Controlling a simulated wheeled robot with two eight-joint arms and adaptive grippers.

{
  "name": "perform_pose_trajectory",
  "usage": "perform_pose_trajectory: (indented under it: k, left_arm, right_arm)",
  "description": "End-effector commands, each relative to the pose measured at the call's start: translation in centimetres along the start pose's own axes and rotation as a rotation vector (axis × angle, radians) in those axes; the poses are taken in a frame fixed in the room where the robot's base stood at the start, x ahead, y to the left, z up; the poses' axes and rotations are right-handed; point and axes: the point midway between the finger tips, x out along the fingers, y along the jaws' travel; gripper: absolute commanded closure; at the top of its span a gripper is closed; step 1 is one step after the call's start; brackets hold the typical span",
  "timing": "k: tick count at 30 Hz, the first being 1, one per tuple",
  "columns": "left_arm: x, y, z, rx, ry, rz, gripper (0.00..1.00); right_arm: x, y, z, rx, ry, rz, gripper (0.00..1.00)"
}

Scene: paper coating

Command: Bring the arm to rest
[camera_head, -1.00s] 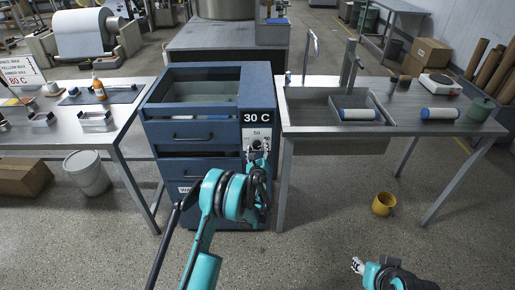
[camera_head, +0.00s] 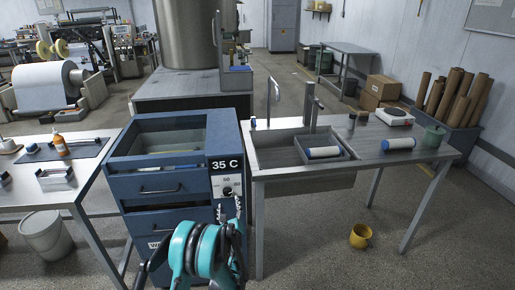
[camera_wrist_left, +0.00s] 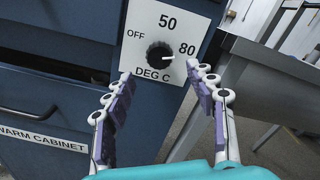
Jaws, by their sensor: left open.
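My left gripper (camera_head: 238,207) is in front of the blue warm cabinet (camera_head: 158,187). In the left wrist view its fingers (camera_wrist_left: 160,78) are spread apart with nothing between them. The black dial knob (camera_wrist_left: 160,56) sits just past the fingertips on a white plate marked OFF, 50 and 80. Its white pointer points right, below the 80. Whether a fingertip touches the plate is unclear. The cabinet's display (camera_head: 226,165) reads 35 C. My right gripper is out of view.
A table with a sink (camera_head: 262,167) stands right of the cabinet, and another table (camera_head: 62,190) stands left. A yellow mug (camera_head: 360,236) is on the floor at the right. A white bucket (camera_head: 47,238) stands under the left table. The floor right of the cabinet is mostly clear.

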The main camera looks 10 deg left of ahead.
Motion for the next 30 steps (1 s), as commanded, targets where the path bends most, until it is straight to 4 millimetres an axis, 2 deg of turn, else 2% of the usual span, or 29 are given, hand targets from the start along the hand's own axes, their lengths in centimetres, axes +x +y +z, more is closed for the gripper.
perform_pose_trajectory:
  k: [4, 8, 12, 14, 17, 21, 26, 30]
  left_arm:
    - [-0.1, -0.4, 2.6, -0.108, 0.005, 0.037, 0.44]
    - [-1.0, -0.8, 7.1, -0.333, 0.017, 0.115, 0.44]
    - [-3.4, -0.8, 11.8, -0.623, 0.029, 0.226, 0.44]
    - [-4.9, -0.7, 13.5, -0.745, 0.033, 0.275, 0.44]
    - [-7.8, -0.3, 15.7, -0.945, 0.039, 0.362, 0.44]
    - [-12.8, 0.2, 17.9, -1.216, 0.043, 0.494, 0.44]
    - [-19.5, 0.9, 18.7, -1.514, 0.045, 0.661, 0.44]
    - [-26.0, 1.3, 18.2, -1.761, 0.044, 0.822, 0.44]
  right_arm:
    - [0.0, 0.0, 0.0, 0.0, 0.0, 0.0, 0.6]
    - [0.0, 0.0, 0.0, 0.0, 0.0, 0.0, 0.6]
    - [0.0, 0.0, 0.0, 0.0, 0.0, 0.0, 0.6]
    - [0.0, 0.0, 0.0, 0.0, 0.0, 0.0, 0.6]
    - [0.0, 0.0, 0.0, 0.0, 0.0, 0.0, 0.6]
    - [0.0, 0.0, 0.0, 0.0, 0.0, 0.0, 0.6]
    - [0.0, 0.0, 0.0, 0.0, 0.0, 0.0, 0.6]
    - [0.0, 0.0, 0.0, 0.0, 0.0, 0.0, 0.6]
